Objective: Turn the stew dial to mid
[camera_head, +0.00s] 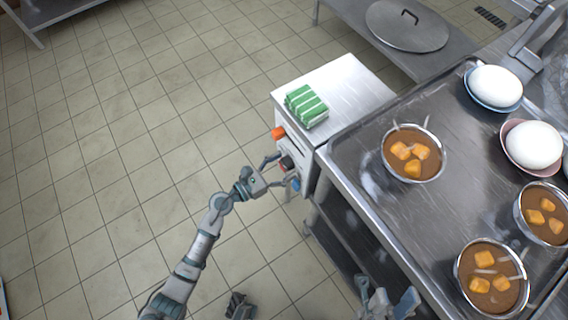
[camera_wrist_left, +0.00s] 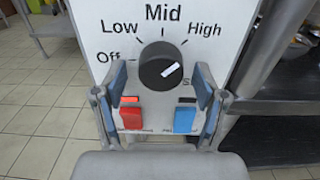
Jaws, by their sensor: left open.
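The black dial (camera_wrist_left: 161,67) sits on a pale control panel marked Off, Low, Mid and High, with one more label at lower right partly hidden. Its white pointer mark tilts to the upper right, clockwise of Mid and below the High label. In the head view the dial (camera_head: 287,163) is on the side of the steel unit. My left gripper (camera_head: 276,172) is open in front of the panel. In the wrist view its fingers (camera_wrist_left: 161,88) stand on either side of the dial's lower part; contact cannot be told. My right gripper (camera_head: 386,302) shows at the bottom edge, partly cut off.
A red switch (camera_wrist_left: 131,117) and a blue switch (camera_wrist_left: 185,119) are below the dial. A green striped cloth (camera_head: 306,106) lies on top. A steel counter (camera_head: 350,150) with bowls stands right; floor at left is clear.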

